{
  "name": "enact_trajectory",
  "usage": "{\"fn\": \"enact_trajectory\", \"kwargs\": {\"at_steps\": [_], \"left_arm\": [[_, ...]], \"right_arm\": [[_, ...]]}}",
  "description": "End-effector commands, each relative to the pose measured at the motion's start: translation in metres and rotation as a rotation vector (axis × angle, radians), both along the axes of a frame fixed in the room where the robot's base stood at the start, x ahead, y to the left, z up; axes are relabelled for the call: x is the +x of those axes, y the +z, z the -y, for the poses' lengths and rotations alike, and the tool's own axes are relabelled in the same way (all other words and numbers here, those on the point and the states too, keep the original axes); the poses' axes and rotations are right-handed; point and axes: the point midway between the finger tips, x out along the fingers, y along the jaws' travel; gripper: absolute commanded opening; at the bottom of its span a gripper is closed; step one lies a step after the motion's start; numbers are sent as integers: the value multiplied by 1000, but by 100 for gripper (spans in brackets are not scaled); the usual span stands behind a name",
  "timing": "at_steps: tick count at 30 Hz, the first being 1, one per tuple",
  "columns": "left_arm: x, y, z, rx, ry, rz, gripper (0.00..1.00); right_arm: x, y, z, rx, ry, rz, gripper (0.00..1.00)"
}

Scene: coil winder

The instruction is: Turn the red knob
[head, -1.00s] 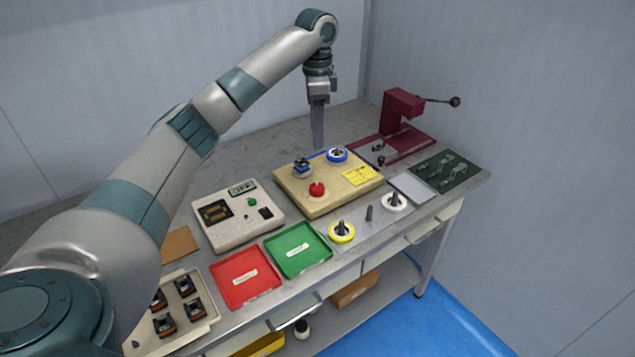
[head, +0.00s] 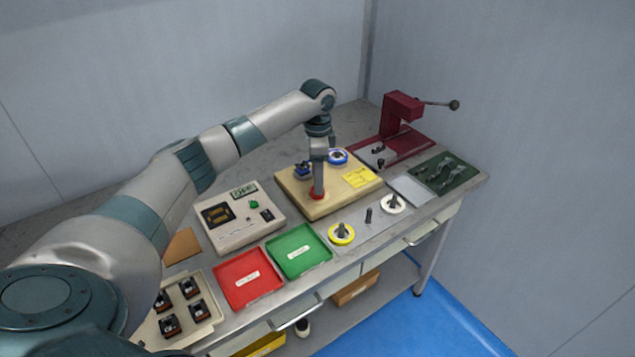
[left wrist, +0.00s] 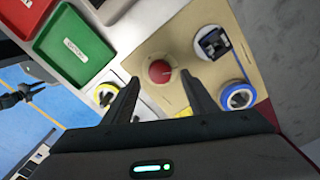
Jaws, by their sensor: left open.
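The red knob (left wrist: 159,71) is a round red cap on the tan winder board (head: 338,205). In the left wrist view it shows between and beyond the tips of my left gripper (left wrist: 158,88), whose fingers are spread with nothing between them. In the head view my left gripper (head: 318,192) points straight down over the red knob (head: 317,197) and hides most of it. I cannot tell from these views whether the fingertips reach down beside the knob.
On the board are a blue-rimmed spool (head: 338,157), a dark fixture (head: 303,170) and a yellow note (head: 360,178). A tester (head: 236,232) and a green tray (head: 298,250) lie nearer. A dark red lever press (head: 400,120) stands behind on the right.

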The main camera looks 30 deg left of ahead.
Motion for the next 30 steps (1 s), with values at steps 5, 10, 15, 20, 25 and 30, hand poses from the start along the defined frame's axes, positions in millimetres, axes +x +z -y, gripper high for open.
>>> {"fn": "enact_trajectory", "kwargs": {"at_steps": [5,10,15,20,25,30], "left_arm": [[-1,-23,0,0,1,-2,52],[0,-34,0,0,0,-1,52],[0,-36,0,0,-1,0,52],[0,-36,0,0,0,0,52],[0,-36,0,0,0,0,14],[0,-35,0,0,1,0,11]], "right_arm": [[6,7,0,1,1,10,31],[9,8,-1,2,3,16,31],[8,8,-2,4,5,15,31],[8,8,-5,6,5,15,31],[8,8,-8,9,4,15,31],[8,8,-8,9,3,14,31]]}}
